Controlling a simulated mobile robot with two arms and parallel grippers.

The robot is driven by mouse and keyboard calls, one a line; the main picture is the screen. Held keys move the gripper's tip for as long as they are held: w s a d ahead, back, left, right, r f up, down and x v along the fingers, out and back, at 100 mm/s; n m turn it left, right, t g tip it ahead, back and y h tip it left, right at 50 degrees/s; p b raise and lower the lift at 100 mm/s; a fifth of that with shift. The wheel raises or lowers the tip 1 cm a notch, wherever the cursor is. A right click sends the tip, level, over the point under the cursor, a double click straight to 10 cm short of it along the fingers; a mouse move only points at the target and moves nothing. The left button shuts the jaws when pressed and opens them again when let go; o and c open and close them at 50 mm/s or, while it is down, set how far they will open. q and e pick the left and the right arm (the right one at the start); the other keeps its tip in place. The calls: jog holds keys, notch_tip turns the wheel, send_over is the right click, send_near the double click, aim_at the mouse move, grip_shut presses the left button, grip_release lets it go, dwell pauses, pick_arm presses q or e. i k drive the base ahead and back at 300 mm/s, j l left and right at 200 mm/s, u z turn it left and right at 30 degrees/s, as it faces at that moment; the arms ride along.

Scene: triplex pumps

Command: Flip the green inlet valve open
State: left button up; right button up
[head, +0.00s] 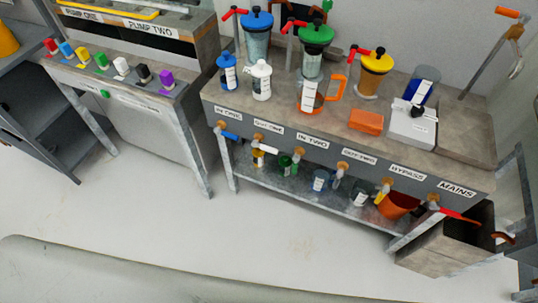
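A row of taps with coloured handles runs along the front panel of the right bench. The tap (299,149) under the "IN TWO" label (312,142) has a small green handle (295,165) that appears to hang downward. A green item on the shelf behind overlaps it, so its exact angle is hard to tell. The "IN ONE" tap to the left has a blue handle (231,136), angled to the right. Neither of my grippers is in view.
The bench top holds pumps with blue, green (314,42) and yellow lids, bottles, an orange-handled jug (310,97) and an orange block (366,121). A red handle (459,215) sticks out at "MAINS". An orange bucket (398,204) stands below. The floor (180,235) in front is clear.

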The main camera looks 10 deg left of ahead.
aim_at(295, 167)
jog(key=j+z, duration=0.1)
jog(key=j, duration=2.7)
